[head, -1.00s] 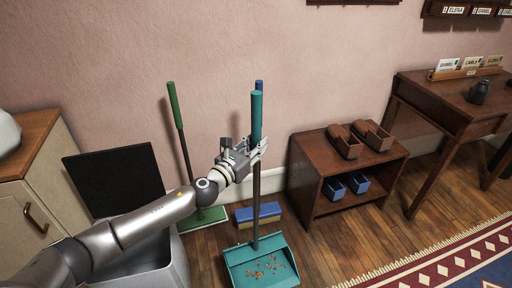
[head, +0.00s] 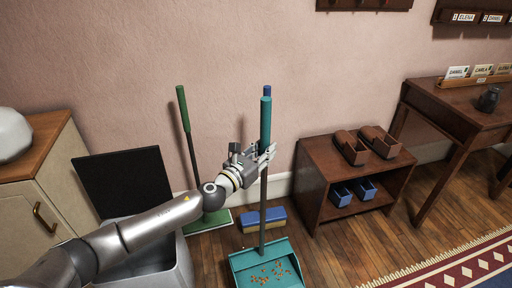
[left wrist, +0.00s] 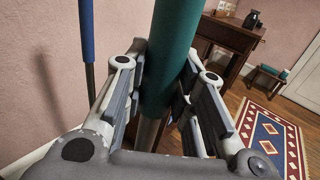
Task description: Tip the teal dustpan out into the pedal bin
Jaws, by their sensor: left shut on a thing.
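The teal dustpan (head: 240,262) is upright on its long handle, its pan low near the floor with several orange-brown crumbs (head: 270,272) in it. I cannot tell if the pan touches the floor. My left gripper (head: 266,155) is shut on the teal grip of the handle, which also shows between the fingers in the left wrist view (left wrist: 172,60). The pedal bin (head: 184,262) stands at the lower left with its dark lid (head: 122,185) raised. My left arm crosses in front of the bin and hides part of its opening. My right gripper is not in view.
A green broom (head: 186,125) and a blue broom (head: 262,218) lean at the wall behind the dustpan. A cabinet (head: 40,185) is at the left, a patterned rug (head: 470,262) lower right.

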